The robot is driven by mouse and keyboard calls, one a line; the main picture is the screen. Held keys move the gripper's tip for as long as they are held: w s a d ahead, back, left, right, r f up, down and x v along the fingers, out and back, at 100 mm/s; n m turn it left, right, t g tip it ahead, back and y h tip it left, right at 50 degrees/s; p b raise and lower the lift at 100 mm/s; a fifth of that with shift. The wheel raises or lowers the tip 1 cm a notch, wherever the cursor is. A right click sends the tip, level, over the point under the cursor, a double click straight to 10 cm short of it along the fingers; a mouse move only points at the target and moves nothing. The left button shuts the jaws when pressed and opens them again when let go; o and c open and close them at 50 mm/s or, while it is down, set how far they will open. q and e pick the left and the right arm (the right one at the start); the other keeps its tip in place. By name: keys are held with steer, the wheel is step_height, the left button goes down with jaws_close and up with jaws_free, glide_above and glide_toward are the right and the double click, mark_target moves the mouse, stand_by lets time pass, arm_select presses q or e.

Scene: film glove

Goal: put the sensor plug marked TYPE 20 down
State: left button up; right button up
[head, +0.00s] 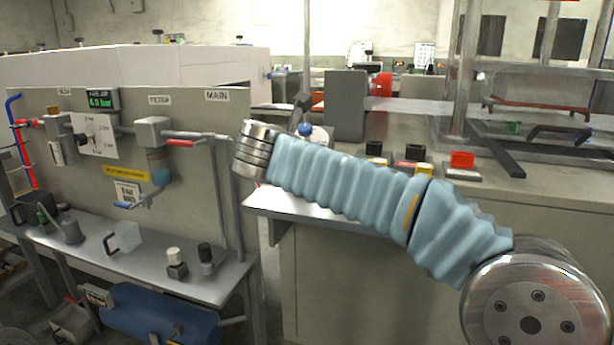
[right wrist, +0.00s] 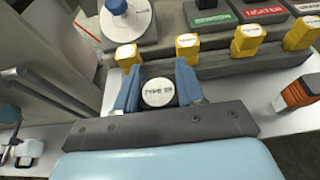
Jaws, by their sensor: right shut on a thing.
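The sensor plug (right wrist: 158,93) shows its round white top, marked TYPE 20, in the right wrist view. My right gripper (right wrist: 158,82) is shut on it, with one blue finger on each side. The lower part of the plug is hidden, and I cannot tell whether it touches anything below. Just beyond it runs a dark grey rack (right wrist: 218,71) with several yellow plugs, one of them (right wrist: 187,44) almost straight ahead. In the head view my blue-sleeved right arm reaches over the bench (head: 285,205); its gripper is hidden there. My left gripper is not in view.
Behind the rack stand a box marked HEATER (right wrist: 262,9) and a blue-knobbed white dial (right wrist: 128,22). An orange and black item (right wrist: 299,93) lies at the right. A pipe panel (head: 90,180) and a shelf (head: 205,285) with small parts stand left in the head view.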

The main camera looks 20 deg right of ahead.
steer(key=f, duration=0.1)
steer(key=w+f, duration=0.1)
steer(key=f, duration=0.1)
steer(key=shift+f+b, duration=0.15)
steer(key=shift+b, duration=0.2)
steer(key=shift+f, duration=0.35)
steer(key=shift+f, duration=0.3)
steer(key=o, duration=1.1)
steer(key=shift+r, duration=0.1)
steer(key=shift+c, duration=0.2)
steer(key=shift+r, duration=0.25)
steer(key=v, duration=1.2)
steer(key=shift+b, duration=0.3)
